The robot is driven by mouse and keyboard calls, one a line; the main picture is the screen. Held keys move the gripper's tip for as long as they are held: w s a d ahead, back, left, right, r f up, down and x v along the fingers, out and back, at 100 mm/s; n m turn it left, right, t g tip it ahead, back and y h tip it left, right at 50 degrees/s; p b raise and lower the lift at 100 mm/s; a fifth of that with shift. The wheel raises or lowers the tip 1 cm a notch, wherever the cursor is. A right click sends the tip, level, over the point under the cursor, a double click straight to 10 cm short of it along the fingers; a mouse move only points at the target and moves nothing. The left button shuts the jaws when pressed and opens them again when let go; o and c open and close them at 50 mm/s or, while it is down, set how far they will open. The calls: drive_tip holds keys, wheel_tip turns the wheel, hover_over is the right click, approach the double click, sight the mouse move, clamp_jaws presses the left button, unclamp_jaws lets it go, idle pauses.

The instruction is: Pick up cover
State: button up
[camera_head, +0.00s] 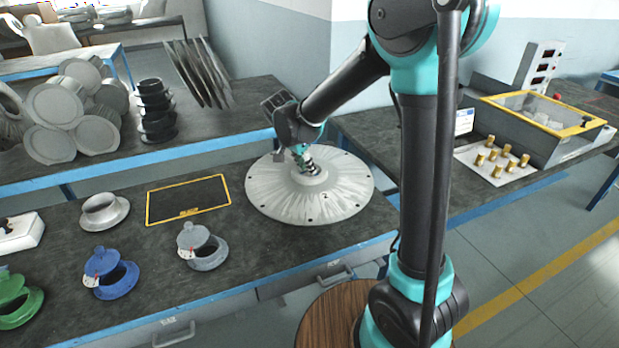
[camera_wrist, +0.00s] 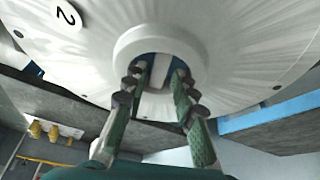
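The cover appears to be the large round pale grey disc (camera_head: 345,195) marked "2", lying flat on the dark bench. It has a raised round hub at its middle. My gripper (camera_head: 310,168) points down at this hub. In the wrist view, the disc (camera_wrist: 235,50) fills the upper part. There my gripper (camera_wrist: 160,78) has its two fingers apart at the hub's opening, one on each side of a pale bar inside. A narrow gap seems to show between the fingers and the bar. The exact fingertip contact is hidden.
A yellow-framed dark panel (camera_head: 188,199) lies left of the disc. Grey (camera_head: 203,248), blue (camera_head: 112,274) and green (camera_head: 18,300) flanged parts stand along the front. Large grey cylinders (camera_head: 50,125) and thin plates (camera_head: 198,75) are behind. A yellow-edged box (camera_head: 545,112) is right.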

drive_tip(key=shift+x, duration=1.3)
drive_tip(key=shift+c, duration=0.5)
clamp_jaws()
